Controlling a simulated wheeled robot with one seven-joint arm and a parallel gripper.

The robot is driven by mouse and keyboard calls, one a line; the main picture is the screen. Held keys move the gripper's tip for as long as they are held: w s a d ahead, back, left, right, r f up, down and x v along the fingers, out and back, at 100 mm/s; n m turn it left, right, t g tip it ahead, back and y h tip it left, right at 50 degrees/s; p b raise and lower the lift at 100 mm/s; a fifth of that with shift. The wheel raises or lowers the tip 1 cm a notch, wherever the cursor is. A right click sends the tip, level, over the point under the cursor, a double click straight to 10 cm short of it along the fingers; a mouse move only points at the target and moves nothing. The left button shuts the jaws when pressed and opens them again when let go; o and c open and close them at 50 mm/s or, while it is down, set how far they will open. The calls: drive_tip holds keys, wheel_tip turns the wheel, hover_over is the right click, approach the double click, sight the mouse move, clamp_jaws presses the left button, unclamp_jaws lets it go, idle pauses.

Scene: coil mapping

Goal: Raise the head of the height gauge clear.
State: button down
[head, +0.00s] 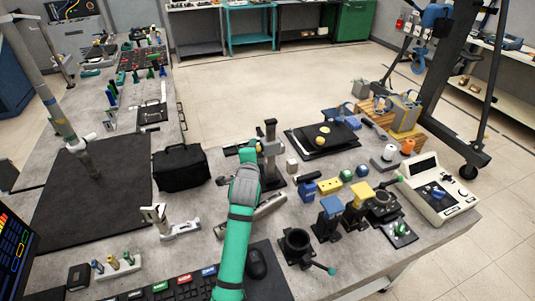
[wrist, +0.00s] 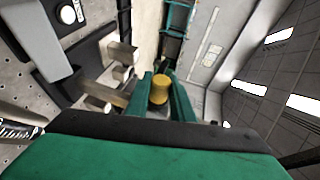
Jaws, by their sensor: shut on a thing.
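The height gauge (head: 270,131) stands on the bench as a dark upright column on a dark base (head: 274,184). Its head is low to middle on the column, mostly hidden behind my gripper (head: 250,155). In the wrist view, my gripper (wrist: 163,80) has its two green fingers on either side of a yellow knob (wrist: 160,92), which appears to belong to the gauge's head. My gripper is shut on this knob. The exact gap between head and base is hidden by my arm.
A black bag (head: 181,167) stands left of the gauge. A small pale block (head: 292,166) is close on its right, with a black tray (head: 322,140) beyond. A grey metal tool (head: 270,207) lies near the base. Vises and blocks crowd the right.

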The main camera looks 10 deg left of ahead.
drive_tip(key=shift+d+r, duration=0.2)
drive_tip(key=shift+d, duration=0.45)
drive_tip(key=c, duration=1.5)
unclamp_jaws()
drive_tip(key=shift+c, duration=0.2)
drive_tip(key=shift+a, duration=0.2)
drive_tip(key=shift+s+r, duration=0.1)
drive_tip(key=shift+s, duration=0.45)
drive_tip(key=v, duration=1)
